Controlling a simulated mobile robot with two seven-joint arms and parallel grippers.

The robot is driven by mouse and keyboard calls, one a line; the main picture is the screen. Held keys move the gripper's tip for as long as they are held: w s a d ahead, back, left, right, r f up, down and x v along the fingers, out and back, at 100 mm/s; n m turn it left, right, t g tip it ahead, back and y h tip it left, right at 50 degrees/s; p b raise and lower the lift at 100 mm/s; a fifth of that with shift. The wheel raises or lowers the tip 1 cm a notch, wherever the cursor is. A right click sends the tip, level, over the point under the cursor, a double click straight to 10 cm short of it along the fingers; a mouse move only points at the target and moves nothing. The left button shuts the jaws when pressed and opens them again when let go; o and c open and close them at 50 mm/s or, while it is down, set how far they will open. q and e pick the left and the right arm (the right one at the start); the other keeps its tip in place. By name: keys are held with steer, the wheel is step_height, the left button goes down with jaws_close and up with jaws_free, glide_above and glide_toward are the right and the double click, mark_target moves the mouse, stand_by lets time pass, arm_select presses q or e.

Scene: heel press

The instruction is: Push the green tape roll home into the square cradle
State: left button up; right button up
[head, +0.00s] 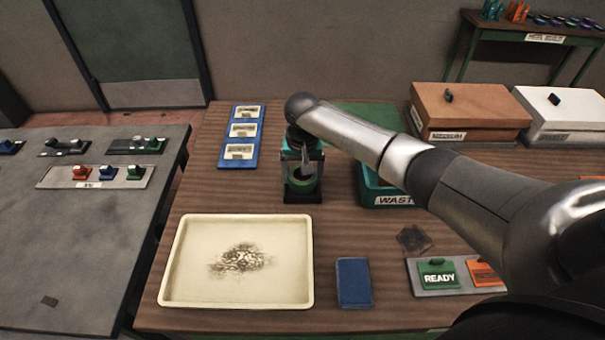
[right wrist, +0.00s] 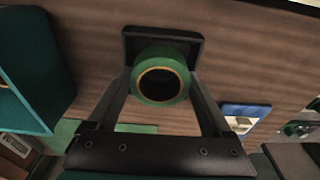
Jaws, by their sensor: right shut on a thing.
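The green tape roll (head: 305,186) is between the fingers of my right gripper (head: 301,176), low over the table. The right wrist view shows the roll (right wrist: 160,58) end on, with a dark hole and a finger on each side, shut on it. The black square cradle (head: 303,199) stands under and around the roll's lower end; it also shows in the right wrist view (right wrist: 163,36). The roll overlaps the cradle in both views, and I cannot tell how deep it sits. My left gripper is not in view.
A cream tray (head: 165,262) with a dark stain and a blue block (head: 354,283) lie in front. A teal waste bin (head: 375,190) stands close on the right. A blue panel with labels (head: 226,160) lies at the left. Bare wood separates the cradle from the tray.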

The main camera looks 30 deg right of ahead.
steer(key=shift+s+a+f, duration=0.1)
steer(key=shift+s+f, duration=0.1)
steer(key=shift+f, duration=0.15)
